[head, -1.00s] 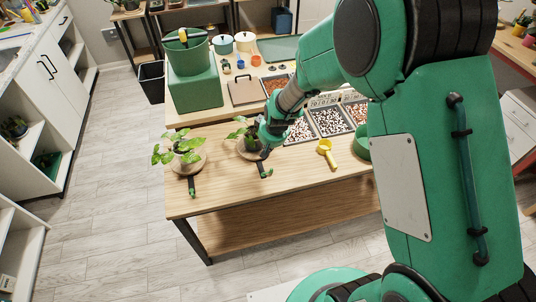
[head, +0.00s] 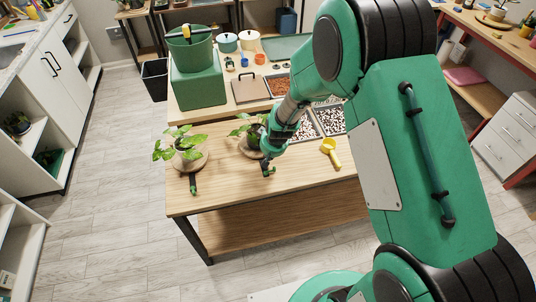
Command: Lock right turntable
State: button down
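The right turntable (head: 244,149) is a round wooden disc on the table's left half. It bears a leafy potted plant (head: 243,131), partly hidden by my arm. My gripper (head: 267,168) points down at the turntable's front right edge, where its dark lever with a green tip is. Gripper and lever overlap there. I cannot tell whether they touch or whether the fingers are open. The left turntable (head: 201,165) bears another leafy plant (head: 180,149). Its dark lever (head: 193,184) with a green tip points toward the table's front edge.
A yellow scoop (head: 331,152) lies right of my gripper. Trays of pebbles (head: 331,119) lie behind it, partly behind my arm. A green bin (head: 198,88) with a green pot (head: 190,55) stands at the back left. The table's front strip (head: 235,193) is clear.

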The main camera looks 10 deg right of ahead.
jog(key=shift+s+d, duration=0.2)
jog(key=shift+s, duration=1.1)
jog(key=shift+w+a+r+m+p, duration=0.15)
jog(key=shift+m+p, duration=0.15)
jog(key=shift+p, duration=0.95)
jog(key=shift+w+m+p, duration=0.1)
jog(key=shift+m+p, duration=0.2)
jog(key=shift+p, duration=1.1)
jog(key=shift+m+h+p, duration=0.3)
jog(key=shift+m+p, duration=0.3)
jog(key=shift+p, duration=2.75)
